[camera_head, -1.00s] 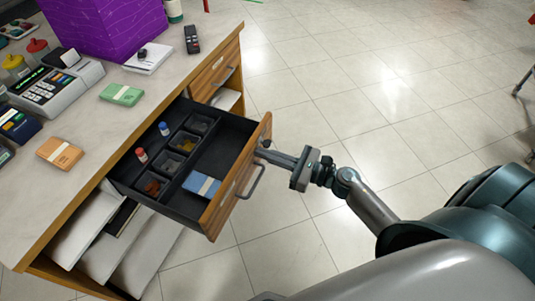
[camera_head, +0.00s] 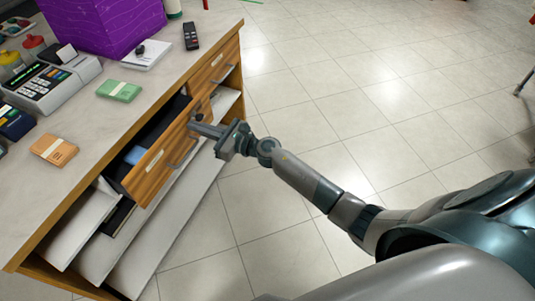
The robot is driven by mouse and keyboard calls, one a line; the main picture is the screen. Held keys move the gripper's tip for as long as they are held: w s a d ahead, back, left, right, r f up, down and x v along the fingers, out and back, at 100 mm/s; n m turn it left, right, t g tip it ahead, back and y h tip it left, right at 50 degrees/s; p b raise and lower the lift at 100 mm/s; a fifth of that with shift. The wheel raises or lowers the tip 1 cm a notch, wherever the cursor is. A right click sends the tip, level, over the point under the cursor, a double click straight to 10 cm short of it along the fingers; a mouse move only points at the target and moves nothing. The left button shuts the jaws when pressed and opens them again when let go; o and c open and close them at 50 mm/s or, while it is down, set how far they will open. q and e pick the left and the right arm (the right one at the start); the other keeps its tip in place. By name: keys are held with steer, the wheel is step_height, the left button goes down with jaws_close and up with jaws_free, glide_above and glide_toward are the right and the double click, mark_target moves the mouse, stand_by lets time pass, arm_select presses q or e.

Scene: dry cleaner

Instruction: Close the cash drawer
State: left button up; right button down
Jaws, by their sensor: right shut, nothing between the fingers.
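The cash drawer (camera_head: 160,163) sticks out a short way from the wooden counter (camera_head: 100,130). Its wooden front carries a grey handle (camera_head: 183,153), and only a narrow strip of its dark inside shows, with a bit of a blue banknote bundle (camera_head: 134,154). My right gripper (camera_head: 193,127) is shut and empty, its fingertips against or very close to the drawer front near its far end; I cannot tell if they touch. My left gripper is not in view.
On the counter top are a cash register (camera_head: 50,84), a green banknote bundle (camera_head: 119,90), an orange bundle (camera_head: 54,149) and a purple box (camera_head: 100,25). A second drawer (camera_head: 212,77) beyond is shut. Open shelves lie below.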

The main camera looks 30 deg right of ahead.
steer(key=b+x, duration=0.2)
steer(key=x, duration=0.6)
steer(key=shift+w+a, duration=0.2)
steer(key=shift+w, duration=0.05)
steer(key=shift+r, duration=0.25)
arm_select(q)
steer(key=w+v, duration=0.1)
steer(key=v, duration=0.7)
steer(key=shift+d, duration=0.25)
arm_select(e)
steer(key=shift+w+r, duration=0.1)
steer(key=shift+r, duration=0.05)
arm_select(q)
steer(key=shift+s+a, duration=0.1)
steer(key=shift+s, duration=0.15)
arm_select(e)
steer(key=shift+d, duration=0.1)
